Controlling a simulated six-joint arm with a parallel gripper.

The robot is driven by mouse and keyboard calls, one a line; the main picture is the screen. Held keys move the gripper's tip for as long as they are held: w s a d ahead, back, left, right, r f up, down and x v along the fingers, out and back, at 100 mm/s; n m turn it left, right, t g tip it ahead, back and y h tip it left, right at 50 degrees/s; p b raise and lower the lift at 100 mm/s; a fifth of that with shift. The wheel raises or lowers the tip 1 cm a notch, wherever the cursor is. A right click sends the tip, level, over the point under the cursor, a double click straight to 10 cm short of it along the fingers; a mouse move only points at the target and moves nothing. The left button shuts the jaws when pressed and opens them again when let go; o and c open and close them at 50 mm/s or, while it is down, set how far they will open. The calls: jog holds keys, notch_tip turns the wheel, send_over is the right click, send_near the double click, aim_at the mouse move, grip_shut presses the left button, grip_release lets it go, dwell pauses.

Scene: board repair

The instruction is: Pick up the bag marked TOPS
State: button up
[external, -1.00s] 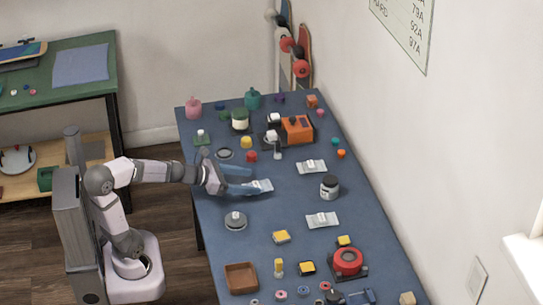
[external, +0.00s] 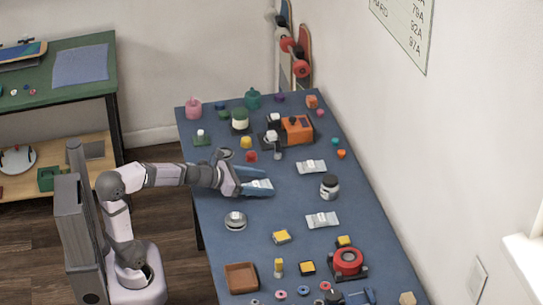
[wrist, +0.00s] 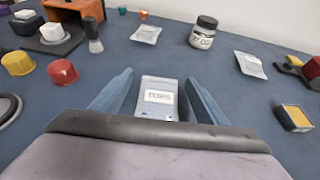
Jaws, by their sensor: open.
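The bag marked TOPS (wrist: 160,97) is a small pale packet with a white label, lying on the blue table between my gripper's fingers in the wrist view. It also shows at the fingertips in the external view (external: 262,184). My gripper (wrist: 155,92) is open, with one blue finger on each side of the bag and a gap to each. In the external view my gripper (external: 258,187) is low over the table's left half. The bag's near end is hidden by the gripper body. I cannot tell whether the fingers touch the table.
Two other pale bags lie farther right, one up the table (external: 311,167) and one lower (external: 322,220). A dark-lidded jar (external: 329,187) stands between them. A red cup (wrist: 62,72) and yellow cup (wrist: 17,63) are left of the fingers. Table around the bag is clear.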

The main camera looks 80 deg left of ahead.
aim_at(263, 184)
jog(key=shift+w+f, duration=0.2)
jog(key=shift+w, duration=0.25)
jog(key=c, duration=1.1)
jog(key=shift+c, duration=0.2)
jog(key=shift+r, duration=0.1)
notch_tip(263, 184, up, 10)
jog(key=p, duration=0.7)
